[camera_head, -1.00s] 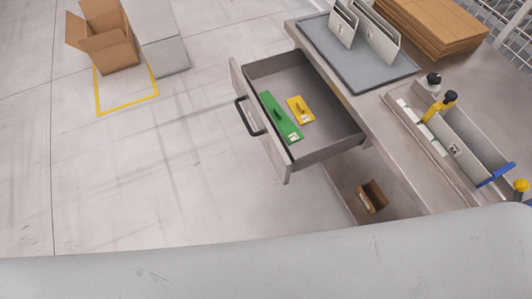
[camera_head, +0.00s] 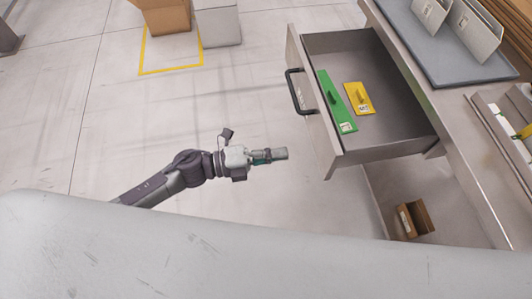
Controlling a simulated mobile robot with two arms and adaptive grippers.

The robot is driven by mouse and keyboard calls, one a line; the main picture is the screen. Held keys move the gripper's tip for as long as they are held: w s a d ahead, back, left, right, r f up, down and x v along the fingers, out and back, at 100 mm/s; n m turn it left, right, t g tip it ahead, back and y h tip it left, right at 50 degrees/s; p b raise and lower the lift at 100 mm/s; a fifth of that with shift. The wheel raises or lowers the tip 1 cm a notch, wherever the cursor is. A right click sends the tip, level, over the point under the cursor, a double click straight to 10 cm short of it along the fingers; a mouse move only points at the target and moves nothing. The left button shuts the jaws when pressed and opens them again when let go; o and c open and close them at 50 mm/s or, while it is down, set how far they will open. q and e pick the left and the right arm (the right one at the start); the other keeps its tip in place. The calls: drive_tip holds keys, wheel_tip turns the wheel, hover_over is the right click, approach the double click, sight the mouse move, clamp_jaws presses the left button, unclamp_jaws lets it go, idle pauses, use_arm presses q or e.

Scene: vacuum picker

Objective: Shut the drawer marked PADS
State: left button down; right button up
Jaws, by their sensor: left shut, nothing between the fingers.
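The drawer (camera_head: 407,142) is pulled well out of the workbench at the right of the head view. Its front panel (camera_head: 316,110) faces left and carries a dark bar handle (camera_head: 293,91). No PADS marking is readable from here. Inside lie a green pad tool (camera_head: 335,101) and a smaller yellow one (camera_head: 358,98). My left gripper (camera_head: 280,154) is shut and empty. In the picture it is left of the drawer front and below the handle, with a gap between them. My right gripper is not in view.
The workbench (camera_head: 452,127) carries a grey mat (camera_head: 437,52) with upright holders and a long tray at right. A small brown box (camera_head: 414,218) sits on a lower surface under the drawer. A cardboard box (camera_head: 167,16) stands by yellow floor tape. The floor left of the drawer is clear.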

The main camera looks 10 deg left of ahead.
sight(322, 147)
use_arm(q)
drive_tip(key=x, duration=0.7)
drive_tip(key=shift+w+d+f, duration=0.1)
drive_tip(key=shift+w+d, duration=0.05)
drive_tip(key=shift+d, duration=0.1)
drive_tip(key=shift+w+d, duration=0.15)
drive_tip(key=shift+d, duration=0.25)
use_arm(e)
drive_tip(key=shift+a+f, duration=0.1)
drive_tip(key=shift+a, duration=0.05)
